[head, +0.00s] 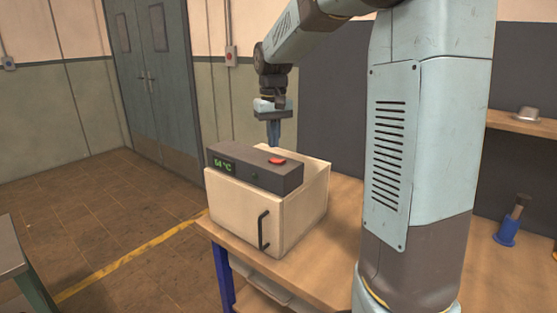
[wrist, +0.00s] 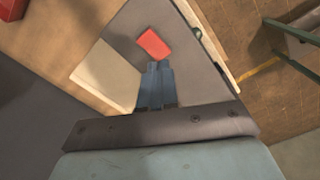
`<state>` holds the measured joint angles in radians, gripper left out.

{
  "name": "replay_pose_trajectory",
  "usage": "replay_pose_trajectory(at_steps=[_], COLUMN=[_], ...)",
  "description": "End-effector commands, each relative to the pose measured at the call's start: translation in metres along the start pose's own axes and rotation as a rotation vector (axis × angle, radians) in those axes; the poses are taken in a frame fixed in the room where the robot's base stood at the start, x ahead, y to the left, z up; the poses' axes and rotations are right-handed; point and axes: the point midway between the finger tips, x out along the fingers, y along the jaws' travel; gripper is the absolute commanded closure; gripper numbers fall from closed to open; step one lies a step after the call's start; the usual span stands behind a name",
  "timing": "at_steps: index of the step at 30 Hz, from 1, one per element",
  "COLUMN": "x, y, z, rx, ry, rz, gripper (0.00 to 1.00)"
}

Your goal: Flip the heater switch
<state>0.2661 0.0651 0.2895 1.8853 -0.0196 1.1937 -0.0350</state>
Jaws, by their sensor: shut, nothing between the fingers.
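The heater is a cream box (head: 291,221) with a black handle on its front. A dark grey control panel (head: 284,183) with a green display reading 64 °C lies along its top front. A red rocker switch (head: 277,160) sits on the panel's top, right of the display. In the wrist view, the red switch (wrist: 153,44) lies just beyond the fingertips. My gripper (head: 273,145) points down above the panel, its blue fingers together and empty. They also show in the wrist view (wrist: 157,68). The fingers seem close to the switch; contact cannot be told.
The heater stands on a wooden workbench (head: 338,258). A blue object (head: 507,231) stands on the bench at the right, and a metal bowl (head: 526,114) rests on a shelf behind. Another table (head: 12,246) edges in at left. Open floor lies left of the bench.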

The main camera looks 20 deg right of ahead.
Motion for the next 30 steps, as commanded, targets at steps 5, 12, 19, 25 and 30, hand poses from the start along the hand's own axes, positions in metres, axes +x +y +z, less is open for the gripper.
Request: replay_pose_trajectory(at_steps=[5, 12, 19, 25, 30], x=[-0.012, -0.027, -0.035, -0.035, -0.035], y=[0.0, 0.0, 0.0, 0.0, 0.0], z=[0.0, 0.0, 0.0, 0.0, 0.001], rx=[0.0, 0.0, 0.0, 0.0, 0.0], ry=[0.001, 0.001, 0.0, 0.0, 0.0], rz=[0.0, 0.0, 0.0, 0.0, 0.0], gripper=[1.0, 1.0, 1.0, 1.0, 1.0])
